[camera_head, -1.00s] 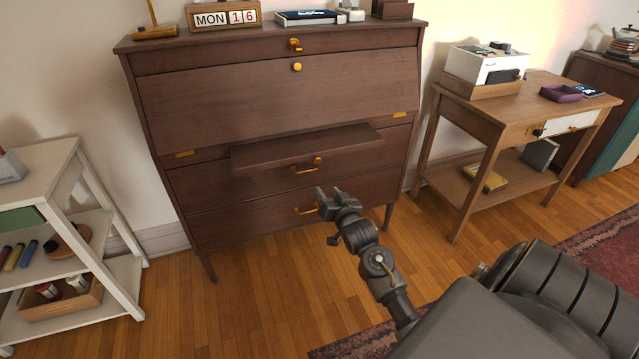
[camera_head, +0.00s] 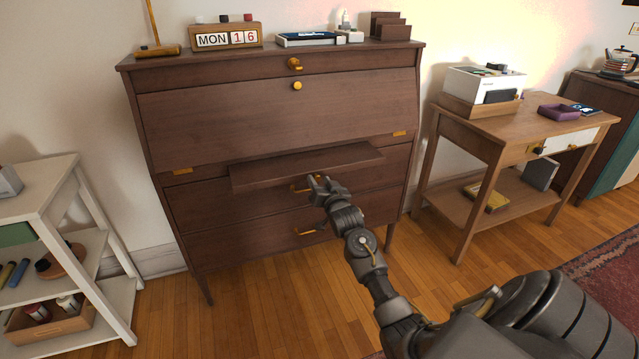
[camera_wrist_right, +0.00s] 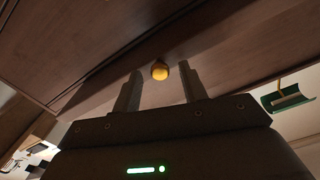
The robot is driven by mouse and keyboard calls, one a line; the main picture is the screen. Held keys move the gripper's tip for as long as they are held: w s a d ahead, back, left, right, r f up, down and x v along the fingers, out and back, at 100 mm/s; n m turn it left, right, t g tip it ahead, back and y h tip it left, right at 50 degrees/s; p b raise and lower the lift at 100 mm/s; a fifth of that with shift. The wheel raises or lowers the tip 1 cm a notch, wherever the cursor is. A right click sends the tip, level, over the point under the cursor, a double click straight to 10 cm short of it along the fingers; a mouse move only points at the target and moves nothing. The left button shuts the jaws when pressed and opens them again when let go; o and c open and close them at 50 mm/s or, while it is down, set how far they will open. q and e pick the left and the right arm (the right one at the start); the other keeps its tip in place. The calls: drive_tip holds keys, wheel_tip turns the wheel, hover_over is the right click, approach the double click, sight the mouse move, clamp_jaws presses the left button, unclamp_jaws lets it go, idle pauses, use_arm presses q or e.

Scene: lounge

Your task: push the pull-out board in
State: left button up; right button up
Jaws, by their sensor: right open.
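The pull-out board (camera_head: 308,166) is a dark brown wooden slab sticking out of the front of the brown bureau (camera_head: 270,117), below its closed slanted flap. My right gripper (camera_head: 317,182) is open and empty, at the board's front edge in the picture, overlapping the upper drawer's brass handle. I cannot tell whether it touches the board. In the right wrist view, the two fingers (camera_wrist_right: 160,88) stand apart before dark brown wood, and a round brass knob (camera_wrist_right: 159,70) shows between them. My left gripper is out of view.
A white shelf unit (camera_head: 45,190) stands at left and a wooden side table (camera_head: 480,130) at right. A block calendar (camera_head: 226,38) and other small things stand on the bureau top. The wooden floor (camera_head: 265,290) before the bureau is clear apart from my arm.

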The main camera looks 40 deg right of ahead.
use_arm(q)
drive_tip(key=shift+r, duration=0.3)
use_arm(e)
drive_tip(key=shift+w+d, duration=0.2)
drive_tip(key=shift+w, duration=0.25)
